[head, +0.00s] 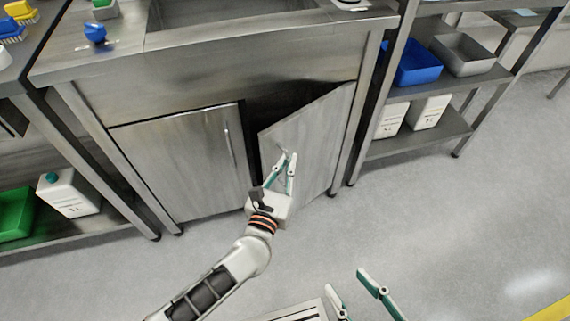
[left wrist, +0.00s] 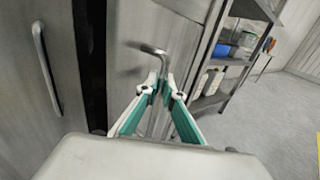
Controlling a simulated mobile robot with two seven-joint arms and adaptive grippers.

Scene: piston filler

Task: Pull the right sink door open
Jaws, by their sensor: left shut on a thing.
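The right sink door (head: 312,146) stands partly open, swung outward, with a dark gap along its left edge. My left gripper (head: 287,160) is at this door, shut on its metal bar handle (left wrist: 152,50). In the left wrist view the fingertips (left wrist: 163,84) close around the handle, and the handle's upper end shows above them. The left sink door (head: 183,163) is closed, with its own upright handle (head: 229,146). My right gripper (head: 355,286) is at the bottom of the head view, its fingers spread and empty, away from the sink.
A shelf rack to the right holds a blue bin (head: 418,62), a grey bin (head: 464,54) and white containers. A shelf to the left holds a white jug (head: 68,193) and a green bin (head: 14,214). The floor (head: 420,210) in front of the rack is clear.

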